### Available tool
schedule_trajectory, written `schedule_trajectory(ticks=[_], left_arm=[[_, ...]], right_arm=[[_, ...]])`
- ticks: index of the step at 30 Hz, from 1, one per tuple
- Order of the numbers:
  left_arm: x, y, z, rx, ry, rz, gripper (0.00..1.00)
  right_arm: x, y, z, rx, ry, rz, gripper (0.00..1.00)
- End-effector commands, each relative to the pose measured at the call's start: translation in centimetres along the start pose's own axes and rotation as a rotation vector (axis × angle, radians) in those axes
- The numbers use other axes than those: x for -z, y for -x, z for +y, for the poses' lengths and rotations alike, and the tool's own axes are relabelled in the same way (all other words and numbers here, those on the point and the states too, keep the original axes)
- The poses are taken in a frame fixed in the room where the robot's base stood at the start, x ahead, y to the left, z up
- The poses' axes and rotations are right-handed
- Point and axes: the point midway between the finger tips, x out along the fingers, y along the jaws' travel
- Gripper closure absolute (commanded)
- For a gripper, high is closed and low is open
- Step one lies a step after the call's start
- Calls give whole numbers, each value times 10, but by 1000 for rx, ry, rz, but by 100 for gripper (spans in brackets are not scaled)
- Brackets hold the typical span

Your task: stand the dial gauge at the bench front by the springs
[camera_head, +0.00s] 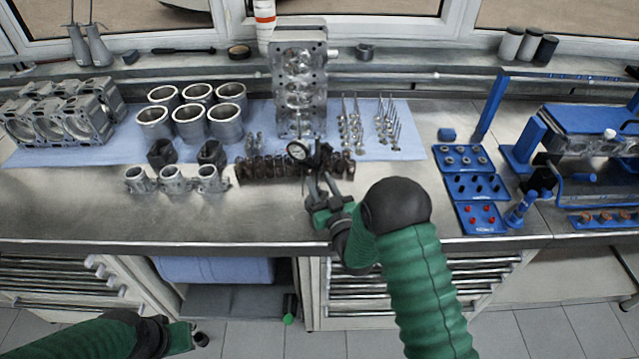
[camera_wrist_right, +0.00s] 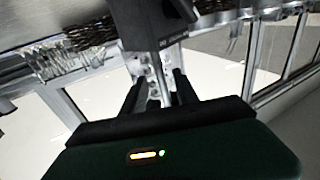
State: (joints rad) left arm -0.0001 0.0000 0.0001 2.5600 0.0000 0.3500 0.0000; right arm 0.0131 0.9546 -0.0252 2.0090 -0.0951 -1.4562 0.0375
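The dial gauge (camera_head: 298,151) has a round white face and a black body. It appears upright among the dark springs (camera_head: 262,168), which stand in a row near the bench's middle. My right gripper (camera_head: 321,184) is just in front of the gauge, its fingers spread with a gap between them. In the right wrist view, a black block (camera_wrist_right: 150,25), probably the gauge's base, lies just beyond the spread fingertips (camera_wrist_right: 157,82). Whether they touch it is unclear. My left gripper (camera_head: 190,336) is low at the bottom left, away from the bench; its fingers are hard to make out.
Cylinder liners (camera_head: 190,112), an engine block (camera_head: 298,80) and valves (camera_head: 388,125) stand behind the springs on blue cloth. Small metal housings (camera_head: 175,181) stand to the left. Blue trays (camera_head: 474,188) are on the right.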

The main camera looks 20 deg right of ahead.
Motion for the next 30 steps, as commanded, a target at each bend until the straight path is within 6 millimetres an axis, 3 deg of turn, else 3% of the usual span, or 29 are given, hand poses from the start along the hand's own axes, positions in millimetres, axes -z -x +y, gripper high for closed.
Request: schedule_trajectory(ticks=[7,10,24,30], left_arm=[[0,-1,0,0,0,0,100],[-1,-4,0,0,0,0,100],[-6,-27,0,0,0,0,100],[-3,-14,0,0,0,0,100]], right_arm=[[-5,4,0,0,0,-10,64],[-6,17,0,0,0,-11,64],[-6,144,1,-1,-2,-7,64],[-2,167,1,-1,0,-5,64]])
